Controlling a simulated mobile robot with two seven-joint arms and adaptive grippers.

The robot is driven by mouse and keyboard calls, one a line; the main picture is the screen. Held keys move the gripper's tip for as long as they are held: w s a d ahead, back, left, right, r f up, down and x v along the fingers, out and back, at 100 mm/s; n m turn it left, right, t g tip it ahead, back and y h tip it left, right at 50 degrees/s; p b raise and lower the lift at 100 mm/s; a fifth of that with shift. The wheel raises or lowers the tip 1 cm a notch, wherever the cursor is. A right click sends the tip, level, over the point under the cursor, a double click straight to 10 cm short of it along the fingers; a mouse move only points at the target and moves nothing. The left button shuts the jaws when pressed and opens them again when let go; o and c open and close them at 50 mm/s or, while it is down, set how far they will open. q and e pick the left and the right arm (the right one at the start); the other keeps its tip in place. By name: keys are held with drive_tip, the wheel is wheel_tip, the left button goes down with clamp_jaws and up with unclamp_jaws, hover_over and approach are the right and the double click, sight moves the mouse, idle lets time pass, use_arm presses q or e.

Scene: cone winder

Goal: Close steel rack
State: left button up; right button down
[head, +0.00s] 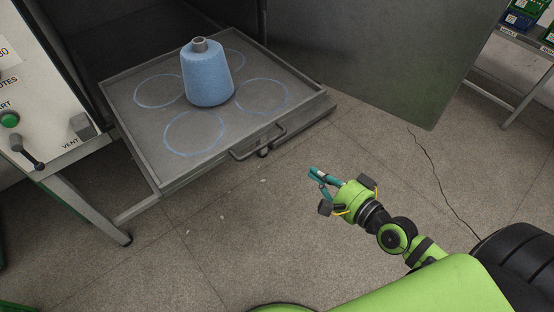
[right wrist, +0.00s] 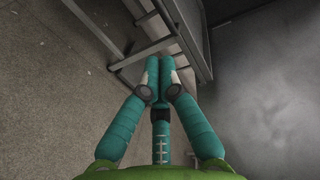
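The steel rack (head: 215,125) is a flat grey tray pulled out of the dark opening of a cabinet. It has a bar handle (head: 258,144) on its front edge. A blue yarn cone (head: 208,78) stands upright on it, among several blue drawn circles. My right gripper (head: 314,178) is in front of the rack, to the right of and apart from the handle. In the right wrist view its teal fingertips (right wrist: 162,66) are together with nothing seen between them. Grey metal bars (right wrist: 148,48) show just beyond them. My left gripper is not in view.
A large grey door (head: 385,60) stands open on the right of the rack. A control panel (head: 35,90) with a green button and lever is at left. A cable (head: 435,175) lies on the floor. A shelf with boxes (head: 525,30) is at top right.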

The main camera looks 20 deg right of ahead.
drive_tip(key=x, duration=1.4)
drive_tip(key=shift+d+p, duration=0.15)
drive_tip(key=shift+p, duration=0.3)
